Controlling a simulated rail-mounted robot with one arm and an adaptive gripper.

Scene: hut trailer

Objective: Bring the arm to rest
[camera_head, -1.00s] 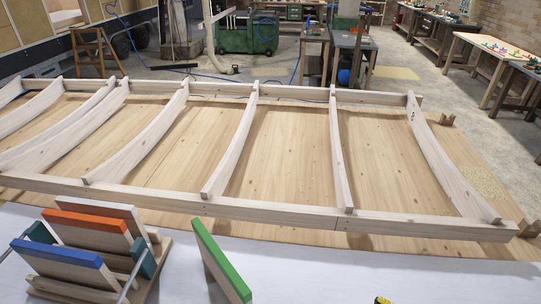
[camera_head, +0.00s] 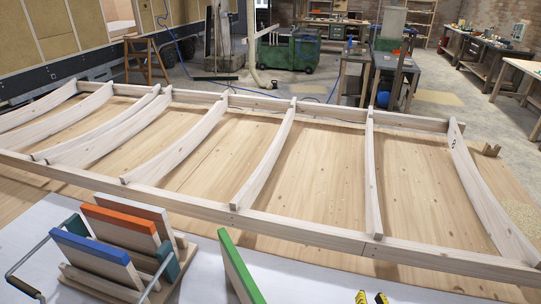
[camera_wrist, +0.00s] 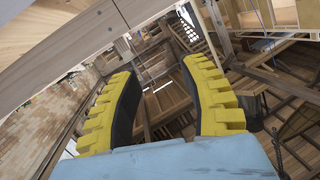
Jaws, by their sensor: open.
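My gripper (camera_wrist: 162,95) fills the middle of the wrist view. Its two yellow fingers with dark inner pads stand wide apart and nothing is between them. In the head view only the yellow fingertips of my gripper (camera_head: 371,298) show at the bottom edge, in front of the wooden frame. The rest of the arm is out of view there.
A large wooden frame (camera_head: 300,234) with curved ribs lies on a wooden panel (camera_head: 325,160). In front, a rack holds boards with blue (camera_head: 90,246), orange (camera_head: 117,219) and white ends. A green-edged board (camera_head: 240,266) stands to its right. White table surface (camera_head: 205,270) is bare between them.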

